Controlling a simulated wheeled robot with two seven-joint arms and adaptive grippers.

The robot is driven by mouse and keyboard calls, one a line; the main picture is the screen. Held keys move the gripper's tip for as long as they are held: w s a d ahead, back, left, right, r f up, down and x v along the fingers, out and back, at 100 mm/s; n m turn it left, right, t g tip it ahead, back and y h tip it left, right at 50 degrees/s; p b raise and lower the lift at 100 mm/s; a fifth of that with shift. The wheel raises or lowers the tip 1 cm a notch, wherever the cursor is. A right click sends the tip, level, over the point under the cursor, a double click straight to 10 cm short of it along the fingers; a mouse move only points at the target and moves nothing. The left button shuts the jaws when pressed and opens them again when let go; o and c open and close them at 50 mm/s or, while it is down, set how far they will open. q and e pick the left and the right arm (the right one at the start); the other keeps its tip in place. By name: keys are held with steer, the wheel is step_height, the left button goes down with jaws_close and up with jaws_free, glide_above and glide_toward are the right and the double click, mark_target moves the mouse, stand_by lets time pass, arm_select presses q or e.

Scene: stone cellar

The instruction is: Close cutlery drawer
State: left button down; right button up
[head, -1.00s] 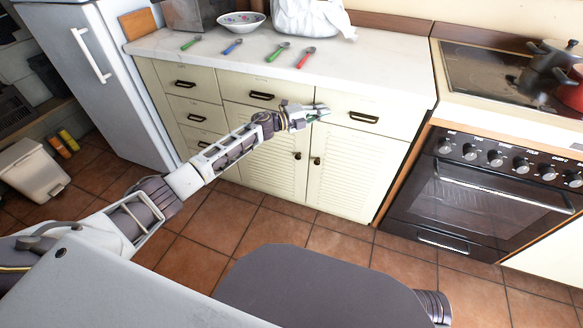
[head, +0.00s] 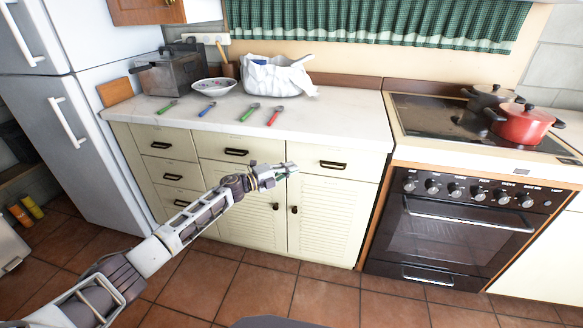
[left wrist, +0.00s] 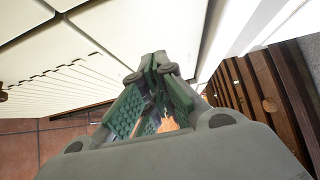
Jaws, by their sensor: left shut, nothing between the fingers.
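The cream cabinet has a row of top drawers under the counter: a left one (head: 160,146), a middle one (head: 236,153) and a right one (head: 333,164), each with a dark handle. All their fronts look flush with the cabinet; which is the cutlery drawer cannot be told. My left gripper (head: 293,169) is shut and empty, pointing right in front of the cabinet near the left end of the right drawer. Contact with the front cannot be told. In the left wrist view its green-padded fingers (left wrist: 155,65) meet at the tips beside cream panels (left wrist: 75,50). My right gripper is not in view.
A fridge (head: 85,110) is at left, a stove (head: 460,235) with pots (head: 522,125) at right. Tiled floor (head: 310,295) is clear in front.

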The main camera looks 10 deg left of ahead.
arm_select(q)
steer(key=p+v, duration=0.1)
steer(key=v, duration=0.8)
steer(key=shift+f+p, duration=0.2)
steer(key=shift+p, duration=0.1)
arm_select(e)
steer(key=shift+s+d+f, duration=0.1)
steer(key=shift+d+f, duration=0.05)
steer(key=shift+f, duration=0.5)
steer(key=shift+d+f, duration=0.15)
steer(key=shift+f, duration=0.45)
arm_select(q)
steer(key=shift+s+a, duration=0.1)
steer(key=shift+a, duration=0.05)
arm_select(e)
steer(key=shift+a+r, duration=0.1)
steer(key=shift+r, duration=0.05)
